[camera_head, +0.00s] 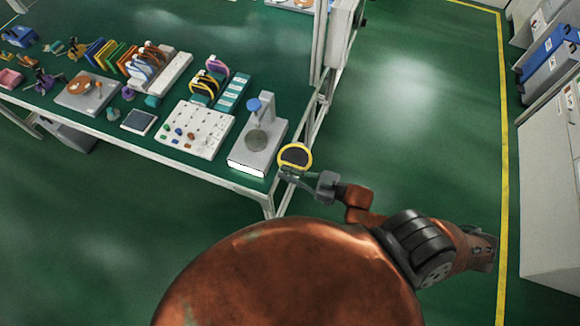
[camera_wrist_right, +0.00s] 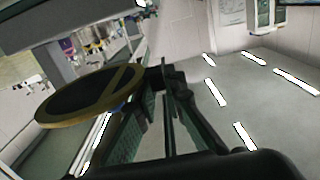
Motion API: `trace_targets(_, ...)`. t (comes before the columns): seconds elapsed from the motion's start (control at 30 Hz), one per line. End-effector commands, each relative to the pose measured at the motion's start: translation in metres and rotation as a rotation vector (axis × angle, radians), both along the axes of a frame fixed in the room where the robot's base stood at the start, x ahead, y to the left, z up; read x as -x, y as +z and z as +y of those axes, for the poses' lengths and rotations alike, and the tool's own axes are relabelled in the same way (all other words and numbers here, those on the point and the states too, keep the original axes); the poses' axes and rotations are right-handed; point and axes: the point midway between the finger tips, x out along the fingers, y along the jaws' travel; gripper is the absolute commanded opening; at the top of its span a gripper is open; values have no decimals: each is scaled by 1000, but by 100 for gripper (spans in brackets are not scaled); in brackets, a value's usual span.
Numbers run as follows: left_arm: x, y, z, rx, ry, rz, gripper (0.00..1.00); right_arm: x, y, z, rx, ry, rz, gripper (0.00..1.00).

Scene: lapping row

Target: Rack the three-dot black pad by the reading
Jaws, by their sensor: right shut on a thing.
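My right gripper (camera_head: 300,173) is shut on a round pad (camera_head: 295,156) with a dark face and a yellow rim. It holds the pad up beside the front right corner of the bench, above the floor. In the right wrist view the pad (camera_wrist_right: 85,92) is tilted in the fingers (camera_wrist_right: 160,85); no dots can be made out on it. A grey gauge (camera_head: 250,155) with a blue knob stands at the bench's right end. Its front display is lit, but its reading is not legible. Teal racks (camera_head: 232,92) with ring-shaped pads stand behind. My left gripper is out of view.
A white board (camera_head: 212,125) with small coloured pieces lies left of the gauge. Further left are a small dark-topped tray (camera_head: 139,121), a plate with an orange disc (camera_head: 86,93) and a pale rack (camera_head: 165,76). A bench post (camera_head: 320,45) rises at the right edge. Open floor lies right.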

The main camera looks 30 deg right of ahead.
Motion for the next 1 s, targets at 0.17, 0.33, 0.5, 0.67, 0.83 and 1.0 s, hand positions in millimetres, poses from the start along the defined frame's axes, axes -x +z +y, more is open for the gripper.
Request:
trace_targets(0.17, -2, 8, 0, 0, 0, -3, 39, 9, 2, 11, -1, -1, -1, 0)
trace_targets(0.33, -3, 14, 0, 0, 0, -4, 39, 17, 2, 21, -2, -1, 0, 0)
trace_targets(0.5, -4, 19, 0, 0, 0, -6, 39, 25, 1, 31, -1, -1, -1, 0)
trace_targets(0.67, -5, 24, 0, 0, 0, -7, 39, 32, 1, 41, -1, -1, 0, 0)
trace_targets(0.83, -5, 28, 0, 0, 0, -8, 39, 40, 1, 51, -1, -1, -1, 0)
trace_targets(1.0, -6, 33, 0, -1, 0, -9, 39, 47, 1, 60, -1, -1, 0, 0)
